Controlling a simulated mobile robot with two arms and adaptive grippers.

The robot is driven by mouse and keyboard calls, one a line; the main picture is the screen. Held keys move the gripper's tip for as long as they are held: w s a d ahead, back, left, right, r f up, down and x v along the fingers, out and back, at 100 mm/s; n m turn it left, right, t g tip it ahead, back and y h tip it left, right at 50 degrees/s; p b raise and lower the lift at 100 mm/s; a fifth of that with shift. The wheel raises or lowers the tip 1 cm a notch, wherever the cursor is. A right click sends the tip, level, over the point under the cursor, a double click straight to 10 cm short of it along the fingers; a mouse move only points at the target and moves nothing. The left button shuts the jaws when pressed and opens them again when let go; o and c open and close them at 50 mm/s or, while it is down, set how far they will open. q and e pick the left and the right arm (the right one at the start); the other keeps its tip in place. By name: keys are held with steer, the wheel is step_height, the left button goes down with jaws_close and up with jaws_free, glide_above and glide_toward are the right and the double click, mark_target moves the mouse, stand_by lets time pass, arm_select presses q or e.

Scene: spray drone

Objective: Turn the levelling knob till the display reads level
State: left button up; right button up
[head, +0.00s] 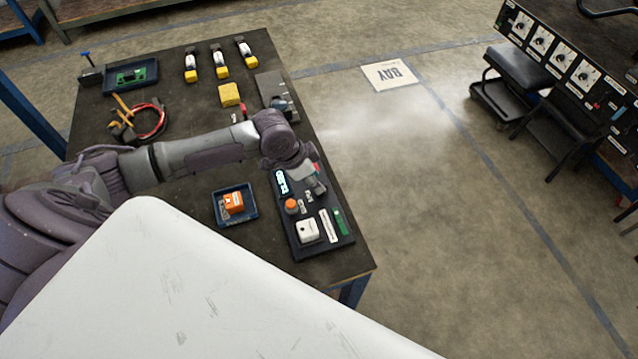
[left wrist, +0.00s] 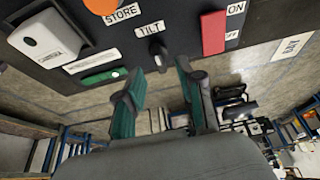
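The dark control panel (head: 318,243) lies along the right edge of the workbench. Its lit cyan display (head: 281,181) is too small to read. In the left wrist view a small dark knob (left wrist: 157,52) sits beside the TILT label (left wrist: 150,28); I take it as the levelling knob. My left gripper (head: 314,184) is over the panel, just right of the display. In the left wrist view its green-tipped fingers (left wrist: 160,74) are apart, with the knob just beyond the gap, not clasped. My right gripper is not in view.
Close to the knob are a red ON/OFF switch (left wrist: 213,33), an orange STORE button (head: 291,205), a white box (head: 307,230) and a green strip (head: 340,221). A blue tray (head: 220,211) with an orange item is left of the panel.

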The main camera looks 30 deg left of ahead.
arm_select(q)
steer(key=shift+x, duration=1.15)
steer(key=shift+w+d+f, duration=0.1)
steer(key=shift+f, duration=0.3)
jaws_close()
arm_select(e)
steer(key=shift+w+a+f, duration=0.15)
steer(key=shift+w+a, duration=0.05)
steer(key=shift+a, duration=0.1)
